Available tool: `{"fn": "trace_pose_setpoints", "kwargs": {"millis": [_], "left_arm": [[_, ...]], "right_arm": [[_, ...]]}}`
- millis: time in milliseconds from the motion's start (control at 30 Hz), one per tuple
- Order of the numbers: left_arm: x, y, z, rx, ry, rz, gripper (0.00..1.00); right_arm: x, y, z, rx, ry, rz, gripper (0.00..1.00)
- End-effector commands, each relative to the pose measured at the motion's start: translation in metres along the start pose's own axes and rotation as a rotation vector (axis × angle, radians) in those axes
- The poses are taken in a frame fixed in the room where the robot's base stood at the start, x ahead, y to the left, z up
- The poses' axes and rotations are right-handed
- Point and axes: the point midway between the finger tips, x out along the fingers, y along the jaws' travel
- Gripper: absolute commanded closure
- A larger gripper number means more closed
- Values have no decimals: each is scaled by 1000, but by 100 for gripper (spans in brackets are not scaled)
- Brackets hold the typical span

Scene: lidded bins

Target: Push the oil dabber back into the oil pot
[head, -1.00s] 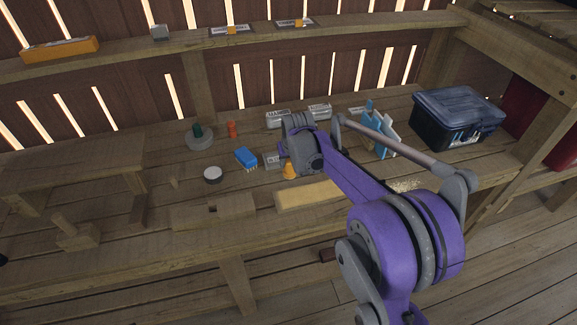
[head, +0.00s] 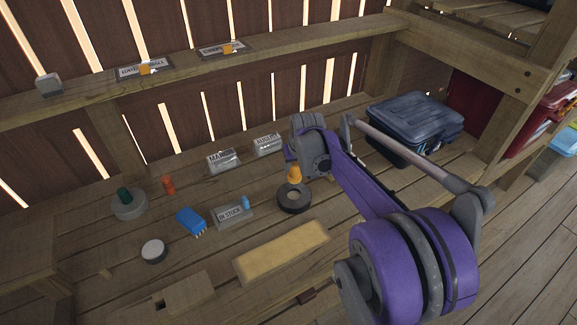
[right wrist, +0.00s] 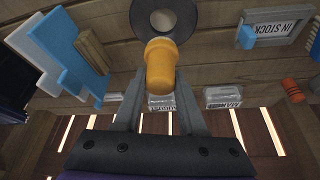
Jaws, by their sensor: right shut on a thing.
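My right gripper (head: 296,162) is shut on the orange-yellow oil dabber (head: 295,175), which also shows between the two grey fingers in the right wrist view (right wrist: 161,68). The oil pot (head: 294,202) is a dark, low, round piece with a hole in the top. It is also at the top of the right wrist view (right wrist: 138,17). The dabber's free end is close to the pot's near rim in the wrist view, and I cannot tell whether they touch. My left gripper is not in view.
An IN STOCK sign (head: 233,217), a blue brush (head: 190,221) and a round white-topped tin (head: 153,251) lie left of the pot. A tan block (head: 281,251) lies in front. A dark lidded toolbox (head: 413,127) stands right. Blue and white boards (right wrist: 62,50) show in the wrist view.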

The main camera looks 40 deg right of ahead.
Motion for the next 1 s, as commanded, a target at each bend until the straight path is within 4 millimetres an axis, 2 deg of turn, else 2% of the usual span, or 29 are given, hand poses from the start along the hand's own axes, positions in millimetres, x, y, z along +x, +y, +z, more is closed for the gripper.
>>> {"fn": "trace_pose_setpoints", "kwargs": {"millis": [467, 1000], "left_arm": [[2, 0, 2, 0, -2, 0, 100], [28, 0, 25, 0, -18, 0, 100]], "right_arm": [[4, 0, 2, 0, 0, 0, 100], [46, 0, 21, 0, -1, 0, 100]]}}
